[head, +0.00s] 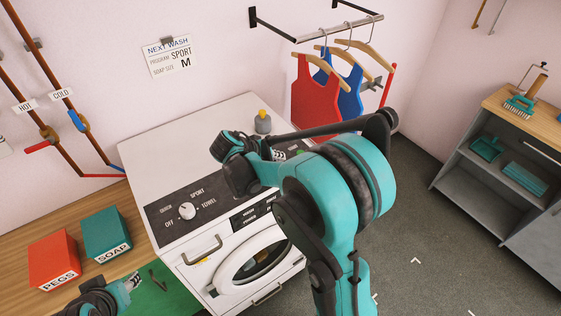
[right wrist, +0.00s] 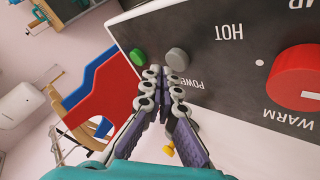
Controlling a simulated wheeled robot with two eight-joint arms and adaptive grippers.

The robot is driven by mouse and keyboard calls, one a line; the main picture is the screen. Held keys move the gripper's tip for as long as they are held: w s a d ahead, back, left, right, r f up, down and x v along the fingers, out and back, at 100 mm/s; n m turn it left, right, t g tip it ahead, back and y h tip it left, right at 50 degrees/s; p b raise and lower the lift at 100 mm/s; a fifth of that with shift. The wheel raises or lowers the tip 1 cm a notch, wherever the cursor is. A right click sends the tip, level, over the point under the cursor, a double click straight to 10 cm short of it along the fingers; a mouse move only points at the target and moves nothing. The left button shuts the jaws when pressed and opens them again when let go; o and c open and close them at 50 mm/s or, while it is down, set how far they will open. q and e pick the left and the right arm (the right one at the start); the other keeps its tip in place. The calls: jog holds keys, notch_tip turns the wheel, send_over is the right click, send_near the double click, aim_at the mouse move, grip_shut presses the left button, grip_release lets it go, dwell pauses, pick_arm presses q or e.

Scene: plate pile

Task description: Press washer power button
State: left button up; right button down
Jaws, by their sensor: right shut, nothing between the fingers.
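The white washer (head: 185,140) stands against the wall in the head view, with a dark control panel (head: 160,212) along its front top edge. In the right wrist view a grey button (right wrist: 177,59) and a green button (right wrist: 138,57) sit side by side at the panel's end. A POWER label (right wrist: 188,83), partly covered by my fingers, is beside the grey button. My right gripper (right wrist: 163,72) is shut and empty, its tips just below and between the two buttons in the picture; contact cannot be told. My left gripper (head: 134,280) is low at the left, its jaws unclear.
A red dial (right wrist: 298,78) marked WARM and HOT is on the panel. Red and blue shirts hang behind. Red PEGS (head: 54,258) and green SOAP boxes (head: 106,234) stand on the left counter.

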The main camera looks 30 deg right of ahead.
jog(key=shift+r+p, duration=2.1)
jog(key=shift+r, duration=0.95)
jog(key=shift+f, duration=0.1)
jog(key=shift+s+a+f+b, duration=0.1)
jog(key=shift+s+a+b, duration=0.1)
jog(key=shift+b, duration=0.1)
jog(key=s+a+f+n+t+y+b, duration=0.2)
jog(key=s+a+f+n+y+b, duration=0.1)
jog(key=s, duration=0.6)
jog(key=s+a+f+n+t+y+b, duration=0.2)
jog(key=s+a+f+y+b, duration=0.3)
jog(key=s+a+f+b, duration=0.3)
jog(key=s+a+b, duration=0.1)
jog(key=a+b, duration=0.1)
jog(key=a, duration=0.1)
jog(key=shift+s+f+n+t+y, duration=0.15)
jog(key=shift+n+t+y, duration=0.15)
jog(key=shift+n+y, duration=0.1)
jog(key=shift+a, duration=0.1)
